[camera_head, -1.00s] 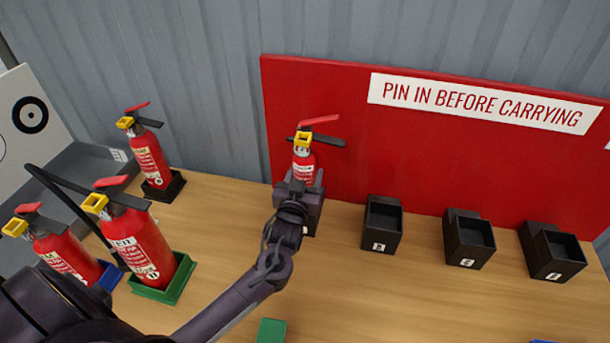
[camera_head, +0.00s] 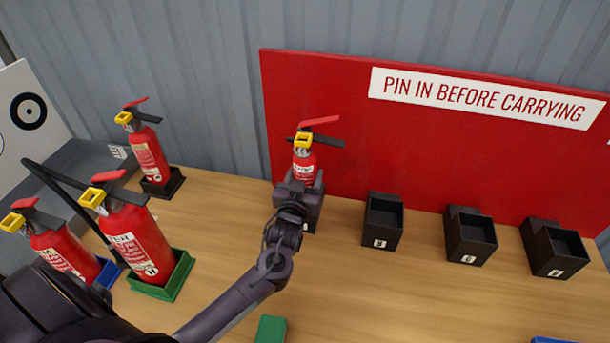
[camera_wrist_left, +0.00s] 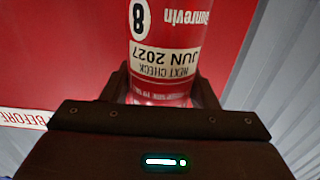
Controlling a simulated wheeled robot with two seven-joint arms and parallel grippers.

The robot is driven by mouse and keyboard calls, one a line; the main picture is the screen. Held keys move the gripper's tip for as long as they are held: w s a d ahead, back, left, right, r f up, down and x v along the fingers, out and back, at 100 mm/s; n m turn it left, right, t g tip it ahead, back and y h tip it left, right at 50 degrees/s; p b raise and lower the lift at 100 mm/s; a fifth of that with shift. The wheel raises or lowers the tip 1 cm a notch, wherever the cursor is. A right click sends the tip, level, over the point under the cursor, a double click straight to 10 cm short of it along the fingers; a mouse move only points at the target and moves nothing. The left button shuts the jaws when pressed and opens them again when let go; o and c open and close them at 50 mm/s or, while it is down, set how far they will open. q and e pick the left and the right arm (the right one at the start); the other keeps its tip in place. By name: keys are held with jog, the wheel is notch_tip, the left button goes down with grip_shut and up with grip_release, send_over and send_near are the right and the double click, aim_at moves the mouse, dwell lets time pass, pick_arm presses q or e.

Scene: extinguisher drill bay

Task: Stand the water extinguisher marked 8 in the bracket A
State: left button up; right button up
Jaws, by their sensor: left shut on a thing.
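The water extinguisher marked 8 (camera_head: 304,166) stands upright against the red board, at the leftmost black bracket (camera_head: 311,222). Its black number 8 shows in the left wrist view (camera_wrist_left: 165,38), above a label reading "NEXT CHECK JUN 2027". My left gripper (camera_head: 299,184) is shut around its body. The gripper hides the extinguisher's base and most of that bracket, including its letter, so I cannot tell whether the base rests on the bracket's floor. The yellow pin tag (camera_head: 302,140) and red lever are at its top. My right gripper is not in view.
Three empty black brackets (camera_head: 383,222), (camera_head: 470,237), (camera_head: 555,249) stand to the right. At the left are extinguishers in a black holder (camera_head: 164,185), a green holder (camera_head: 172,281) and a blue holder (camera_head: 108,275). A green block (camera_head: 271,329) lies at the front. The table's middle right is clear.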

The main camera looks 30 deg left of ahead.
pick_arm(q)
jog(key=shift+w+r, duration=0.1)
jog(key=shift+r, duration=0.15)
jog(key=o, duration=1.6)
jog(key=shift+c, duration=0.2)
jog(key=shift+s+f, duration=0.2)
jog(key=shift+f, duration=0.2)
jog(key=b+v, duration=0.1)
jog(key=v, duration=0.6)
jog(key=shift+s+d+r, duration=0.15)
jog(key=shift+s+r, duration=0.15)
